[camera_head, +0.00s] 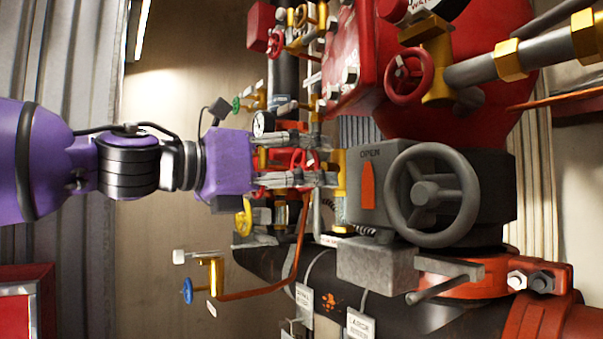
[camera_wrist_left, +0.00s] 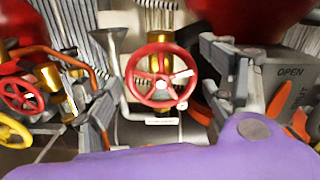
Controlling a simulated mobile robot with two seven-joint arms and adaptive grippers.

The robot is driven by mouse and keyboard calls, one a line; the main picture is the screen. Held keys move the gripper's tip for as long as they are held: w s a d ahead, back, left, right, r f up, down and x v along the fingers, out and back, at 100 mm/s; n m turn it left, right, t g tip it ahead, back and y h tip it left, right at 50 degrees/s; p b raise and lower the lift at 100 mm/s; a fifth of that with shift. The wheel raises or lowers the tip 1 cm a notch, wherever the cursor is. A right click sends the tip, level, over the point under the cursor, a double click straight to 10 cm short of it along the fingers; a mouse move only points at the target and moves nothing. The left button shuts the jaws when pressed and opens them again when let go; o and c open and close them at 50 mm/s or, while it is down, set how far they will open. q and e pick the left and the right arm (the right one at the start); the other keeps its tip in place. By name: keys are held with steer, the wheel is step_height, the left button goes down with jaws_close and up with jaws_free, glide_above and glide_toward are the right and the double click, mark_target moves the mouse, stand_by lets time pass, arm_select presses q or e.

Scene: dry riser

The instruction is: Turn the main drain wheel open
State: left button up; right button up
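A red handwheel (camera_wrist_left: 160,82) with a pale hub stands in the middle of the left wrist view, in front of a brass valve (camera_wrist_left: 160,22). A small white label (camera_wrist_left: 160,121) below it is too blurred to read, so I cannot confirm its name. In the head view this red wheel (camera_head: 298,159) is partly hidden by my left gripper (camera_head: 312,158). The gripper is open, one finger on each side of the wheel. I cannot tell whether either finger touches the rim. No grasp shows. My right gripper is in neither view.
A large grey handwheel (camera_head: 432,194) on a gearbox marked OPEN stands close right of the gripper. Other wheels are red (camera_head: 408,76), yellow (camera_head: 243,217), green (camera_head: 236,104) and blue (camera_head: 187,290). A pressure gauge (camera_head: 263,123) is just above the fingers. Free room lies below the purple wrist.

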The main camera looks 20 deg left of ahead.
arm_select(q)
steer(key=c, duration=1)
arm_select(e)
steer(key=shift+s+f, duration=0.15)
